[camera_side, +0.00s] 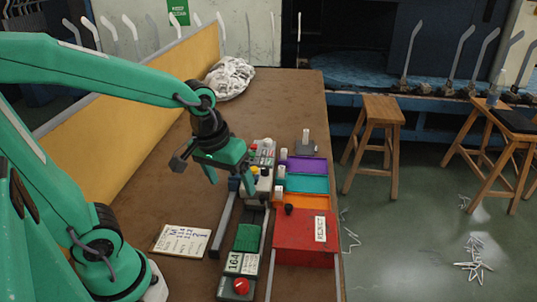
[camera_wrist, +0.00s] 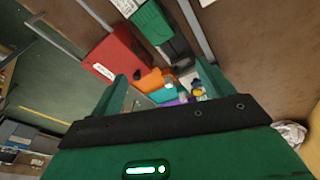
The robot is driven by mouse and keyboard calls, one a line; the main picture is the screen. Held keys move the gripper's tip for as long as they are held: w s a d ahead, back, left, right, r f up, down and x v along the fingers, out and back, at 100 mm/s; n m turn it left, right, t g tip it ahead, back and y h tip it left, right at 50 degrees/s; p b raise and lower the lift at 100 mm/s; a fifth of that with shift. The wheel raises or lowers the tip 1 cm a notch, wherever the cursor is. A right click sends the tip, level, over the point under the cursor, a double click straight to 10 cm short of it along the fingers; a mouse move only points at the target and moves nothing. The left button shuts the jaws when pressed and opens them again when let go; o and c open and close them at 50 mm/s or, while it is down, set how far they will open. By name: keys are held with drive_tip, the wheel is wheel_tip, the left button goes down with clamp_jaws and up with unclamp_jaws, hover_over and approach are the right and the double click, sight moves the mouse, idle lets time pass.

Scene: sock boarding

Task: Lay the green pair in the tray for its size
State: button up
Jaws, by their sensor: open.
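The green pair (camera_side: 246,238) looks like a folded green bundle lying between two metal rails, just behind a display reading 164. It also shows at the top of the wrist view (camera_wrist: 151,23). My gripper (camera_side: 232,182) is open and empty, above the rails and farther back than the green pair. Its two fingers show in the wrist view (camera_wrist: 163,72), apart with nothing between them. The trays stand in a row right of the rails: purple (camera_side: 302,164), teal (camera_side: 306,184) and orange (camera_side: 302,201). I cannot read any size marks on them.
A red box (camera_side: 305,240) labelled REJECT stands at the table's right edge, in front of the orange tray. A display (camera_side: 242,263) and a red button (camera_side: 240,286) are at the front. A written card (camera_side: 182,240) lies left. A yellow panel (camera_side: 135,95) borders the table's left side.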

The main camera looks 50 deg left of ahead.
sight(248, 234)
drive_tip(key=w+f+n+g, duration=0.1)
drive_tip(key=f, duration=0.2)
drive_tip(key=w+d+f+n+g, duration=0.1)
drive_tip(key=f+n, duration=0.1)
drive_tip(key=f, duration=0.1)
drive_tip(key=w+f+n, duration=0.1)
drive_tip(key=f, duration=0.2)
drive_tip(key=shift+w+d+g, duration=0.1)
drive_tip(key=shift+d+g, duration=0.1)
drive_tip(key=shift+g, duration=0.2)
drive_tip(key=shift+f, duration=1.3)
drive_tip(key=shift+f, duration=0.1)
drive_tip(key=shift+f, duration=2.5)
drive_tip(key=c, duration=1.2)
drive_tip(key=shift+o, duration=0.2)
drive_tip(key=shift+r, duration=0.1)
